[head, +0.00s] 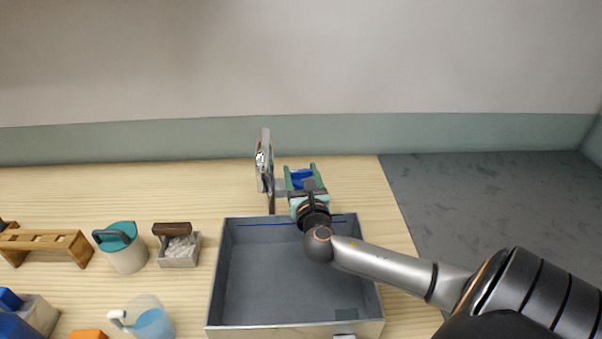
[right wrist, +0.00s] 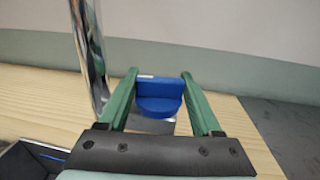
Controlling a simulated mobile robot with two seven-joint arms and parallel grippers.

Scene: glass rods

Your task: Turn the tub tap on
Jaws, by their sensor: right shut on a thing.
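The tub (head: 214,280) is a grey open basin at the front middle of the table, with a blue line near the top of its back wall. The chrome tap spout (head: 263,160) stands upright behind it and also shows in the right wrist view (right wrist: 92,55). The blue tap handle (head: 302,178) is just right of the spout. My right gripper (head: 300,168) reaches over the tub's back edge. Its green fingers are on both sides of the blue tap handle (right wrist: 158,98) and shut on it. My left gripper is out of view.
Left of the tub are a small grey box (head: 180,262) of white pieces, a teal-lidded jug (head: 126,255), a clear pitcher (head: 153,325) with blue contents, and a wooden rack (head: 45,247). The table ends at the right. A wall stands behind.

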